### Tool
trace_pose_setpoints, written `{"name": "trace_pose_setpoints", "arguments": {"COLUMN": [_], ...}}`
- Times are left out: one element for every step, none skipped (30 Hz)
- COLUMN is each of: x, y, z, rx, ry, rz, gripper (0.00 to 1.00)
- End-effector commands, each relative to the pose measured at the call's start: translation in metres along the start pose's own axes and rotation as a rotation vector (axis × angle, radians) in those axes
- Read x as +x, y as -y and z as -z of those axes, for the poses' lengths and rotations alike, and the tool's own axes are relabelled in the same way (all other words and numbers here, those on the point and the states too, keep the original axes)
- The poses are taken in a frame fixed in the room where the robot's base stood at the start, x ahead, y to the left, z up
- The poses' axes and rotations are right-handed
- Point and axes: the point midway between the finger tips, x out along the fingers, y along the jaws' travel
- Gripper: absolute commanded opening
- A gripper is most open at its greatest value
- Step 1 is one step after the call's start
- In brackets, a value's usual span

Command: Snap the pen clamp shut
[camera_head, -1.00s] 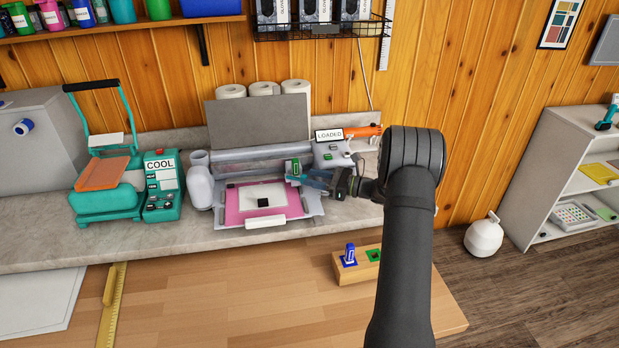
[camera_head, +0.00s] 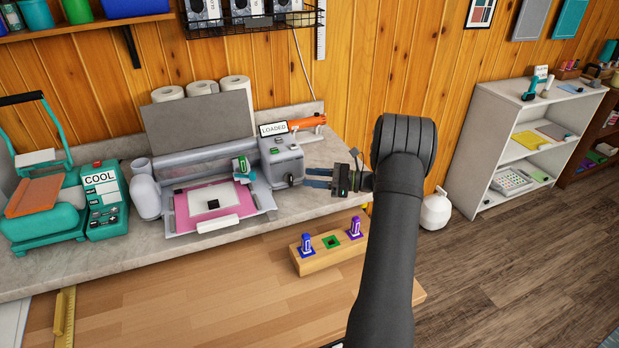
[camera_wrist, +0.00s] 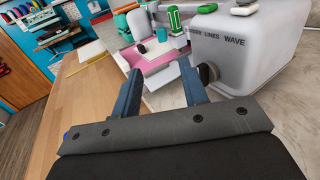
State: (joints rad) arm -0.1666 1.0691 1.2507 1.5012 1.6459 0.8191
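The green pen (camera_head: 241,166) stands in the carriage of the grey cutting machine (camera_head: 281,157), above a pink mat (camera_head: 232,194) with a white sheet. In the wrist view the green pen (camera_wrist: 173,18) is upright at the top. The pen clamp is too small to tell from the carriage, and I cannot tell whether it is open or shut. My gripper (camera_head: 309,178) is right of the machine's end housing, fingers pointing left. In the wrist view my gripper (camera_wrist: 160,90) is open, with nothing between its blue fingers. A dark knob (camera_wrist: 208,72) is close to the right finger.
A wooden block (camera_head: 331,254) in front holds a blue pen (camera_head: 306,244) and a purple pen (camera_head: 354,227), with a green socket between. A LOADED sign (camera_head: 273,129) stands on the machine. A teal heat press (camera_head: 40,208) is at left. Bare counter lies right of the machine.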

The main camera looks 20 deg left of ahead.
Motion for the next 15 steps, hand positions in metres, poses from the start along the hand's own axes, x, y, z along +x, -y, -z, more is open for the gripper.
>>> {"name": "trace_pose_setpoints", "arguments": {"x": [0.000, 0.000, 0.000, 0.001, 0.003, 0.007, 0.011, 0.017, 0.028, 0.036, 0.046, 0.058, 0.067, 0.077, 0.087], "y": [0.000, 0.000, 0.000, 0.000, -0.001, -0.003, -0.005, -0.007, -0.013, -0.018, -0.023, -0.031, -0.037, -0.043, -0.051], "z": [0.000, 0.000, 0.000, 0.000, -0.001, -0.001, -0.002, -0.003, -0.003, -0.004, -0.005, -0.005, -0.006, -0.007, -0.008], "rx": [0.000, 0.000, 0.000, -0.001, -0.004, -0.010, -0.017, -0.028, -0.046, -0.063, -0.085, -0.117, -0.147, -0.178, -0.224], "ry": [0.000, 0.000, 0.000, -0.002, -0.007, -0.021, -0.038, -0.060, -0.099, -0.135, -0.177, -0.239, -0.290, -0.341, -0.411], "rz": [0.000, 0.000, 0.000, -0.002, -0.007, -0.020, -0.036, -0.055, -0.092, -0.125, -0.161, -0.216, -0.257, -0.301, -0.357], "gripper": [0.40, 0.40, 0.40, 0.40, 0.40, 0.40, 0.40, 0.40, 0.40, 0.40, 0.40, 0.40, 0.40, 0.40, 0.40]}}
